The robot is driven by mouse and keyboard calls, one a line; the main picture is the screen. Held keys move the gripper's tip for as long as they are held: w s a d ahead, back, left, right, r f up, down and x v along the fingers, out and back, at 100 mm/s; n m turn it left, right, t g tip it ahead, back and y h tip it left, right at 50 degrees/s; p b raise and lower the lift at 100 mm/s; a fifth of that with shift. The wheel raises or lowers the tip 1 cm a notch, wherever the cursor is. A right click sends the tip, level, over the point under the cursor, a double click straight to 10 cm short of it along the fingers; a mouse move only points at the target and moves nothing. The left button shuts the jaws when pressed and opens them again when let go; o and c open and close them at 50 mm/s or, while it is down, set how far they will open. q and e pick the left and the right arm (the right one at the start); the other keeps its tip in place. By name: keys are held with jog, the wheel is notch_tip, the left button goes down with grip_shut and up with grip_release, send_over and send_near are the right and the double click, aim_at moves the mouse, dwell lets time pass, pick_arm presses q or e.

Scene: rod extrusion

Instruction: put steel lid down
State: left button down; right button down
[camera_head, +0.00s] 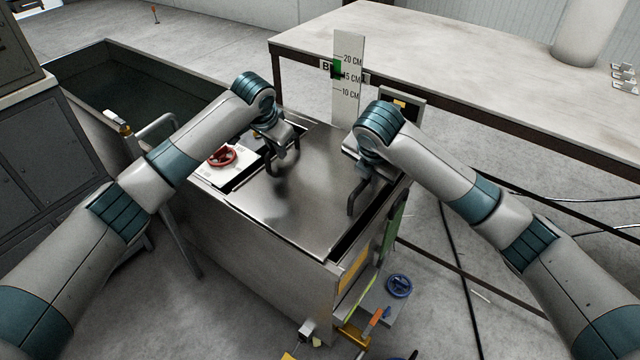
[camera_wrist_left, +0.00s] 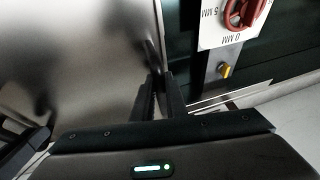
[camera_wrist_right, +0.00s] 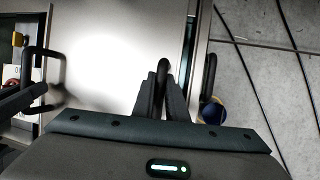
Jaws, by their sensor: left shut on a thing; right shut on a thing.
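The steel lid (camera_head: 295,198) is a flat shiny plate with a dark handle at each side, lying over the top of the steel tank (camera_head: 260,245) in the head view. Dark gaps show along its left and right edges; whether it touches the tank is hard to tell. My left gripper (camera_head: 282,150) is shut on the left handle, also seen in the left wrist view (camera_wrist_left: 160,95). My right gripper (camera_head: 362,180) is shut on the right handle (camera_wrist_right: 163,70), which stands between its fingers in the right wrist view. The lid fills much of both wrist views (camera_wrist_left: 75,60).
A red valve wheel (camera_head: 222,156) sits on a white dial plate left of the lid. A ruler board (camera_head: 348,80) stands behind it. A blue valve wheel (camera_head: 398,286) is low at right. A long table (camera_head: 440,45) stands behind, and a dark open basin (camera_head: 130,85) at left.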

pick_arm(q)
jog(key=shift+w+a+f, duration=0.1)
jog(key=shift+f, duration=0.05)
pick_arm(e)
jog(key=shift+f, duration=0.2)
pick_arm(q)
jog(key=c, duration=1.8)
grip_release()
pick_arm(e)
jog(key=c, duration=1.8)
grip_release()
jog(key=shift+r, duration=0.1)
pick_arm(q)
jog(key=shift+o, duration=0.2)
pick_arm(e)
jog(key=shift+o, duration=0.2)
jog(key=shift+s, duration=0.1)
pick_arm(q)
jog(key=shift+r, duration=0.2)
jog(key=d+v, duration=0.1)
jog(key=v, duration=1.1)
jog(key=shift+a, duration=0.45)
pick_arm(e)
jog(key=shift+r, duration=0.1)
jog(key=v, duration=1.2)
pick_arm(q)
jog(key=shift+f, duration=0.1)
